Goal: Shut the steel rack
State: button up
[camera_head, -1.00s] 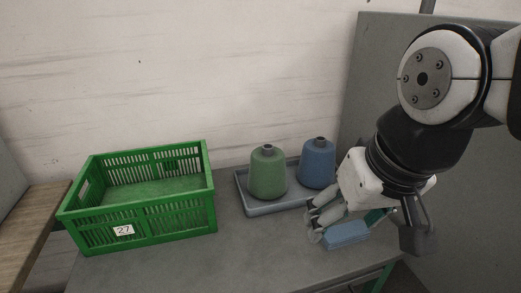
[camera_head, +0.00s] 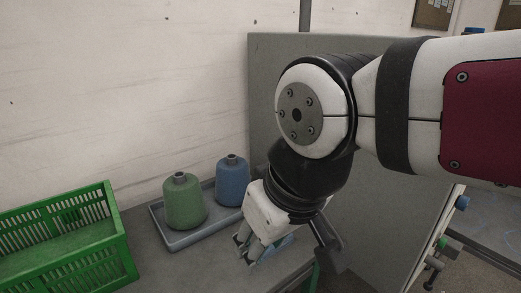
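A large grey metal panel (camera_head: 375,225) stands behind and right of my arm; my arm hides much of it. At the lower right, a narrow upright frame carries several coloured spools (camera_head: 441,244). I cannot tell which of these belongs to the steel rack, nor make out an open door or drawer. My gripper (camera_head: 245,252) points down and left over the grey table, in front of the tray. Its fingers are small and partly overlapping, so its opening is unclear. A light blue item (camera_head: 283,241) shows partly behind it; contact is unclear.
A green cone (camera_head: 184,203) and a blue cone (camera_head: 232,182) stand on a grey tray (camera_head: 178,242). A green crate (camera_head: 108,262) is at the lower left, cut by the frame. Notice boards (camera_head: 434,13) hang at the upper right.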

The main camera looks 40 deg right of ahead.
aim_at(490, 228)
jog(key=l+z, duration=0.1)
jog(key=z, duration=0.3)
jog(key=k+l+z, duration=0.1)
jog(key=z, duration=0.3)
jog(key=l+z, duration=0.2)
jog(key=z, duration=0.2)
jog(key=l+z, duration=0.35)
jog(key=l, duration=0.6)
jog(key=l+z, duration=0.35)
jog(key=l, duration=0.6)
jog(key=k+l, duration=0.55)
jog(key=l, duration=0.1)
